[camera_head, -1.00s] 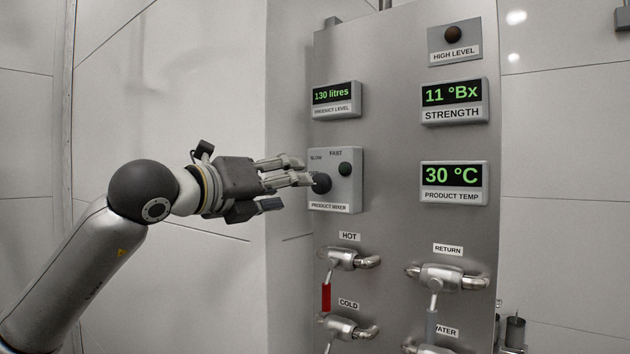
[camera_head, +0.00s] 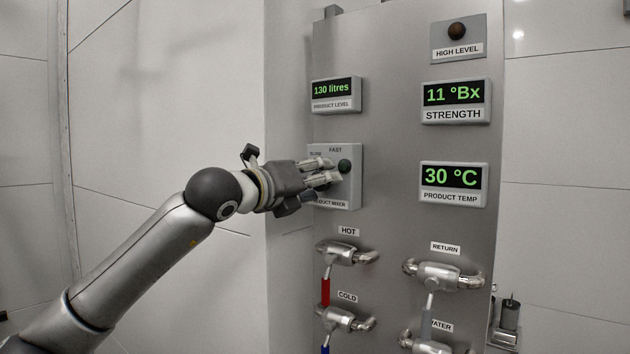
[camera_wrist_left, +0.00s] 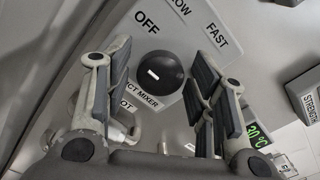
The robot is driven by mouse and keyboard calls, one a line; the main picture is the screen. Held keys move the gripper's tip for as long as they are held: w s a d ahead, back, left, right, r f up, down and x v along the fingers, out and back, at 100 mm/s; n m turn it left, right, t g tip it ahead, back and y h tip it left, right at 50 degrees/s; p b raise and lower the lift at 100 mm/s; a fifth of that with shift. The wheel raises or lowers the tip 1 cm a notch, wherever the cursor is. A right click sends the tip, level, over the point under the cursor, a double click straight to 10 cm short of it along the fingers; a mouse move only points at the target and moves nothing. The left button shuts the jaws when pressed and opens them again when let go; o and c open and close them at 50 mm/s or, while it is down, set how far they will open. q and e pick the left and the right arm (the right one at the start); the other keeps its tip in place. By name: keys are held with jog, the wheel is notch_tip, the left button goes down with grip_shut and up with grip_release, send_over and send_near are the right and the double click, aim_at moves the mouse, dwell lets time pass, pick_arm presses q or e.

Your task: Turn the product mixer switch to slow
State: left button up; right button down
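The product mixer panel (camera_head: 350,192) is a grey box on the steel board, with SLOW and FAST labels. In the left wrist view its black round knob (camera_wrist_left: 158,73), with a short white mark, sits between the fingers; OFF, SLOW and FAST labels are around it. In the head view the fingers hide most of the knob. My right gripper is not in view.
The product level display (camera_head: 335,95) is above. Hot (camera_head: 340,252) and cold (camera_head: 345,319) valves stick out below. Strength (camera_head: 456,101) and temperature (camera_head: 453,183) displays are to the right.

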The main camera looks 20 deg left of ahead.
pick_arm(q)
jog(key=c, duration=0.7)
jog(key=shift+r+m+b, duration=0.1)
jog(key=shift+m+b, duration=2.55)
jog(key=shift+m, duration=1.65)
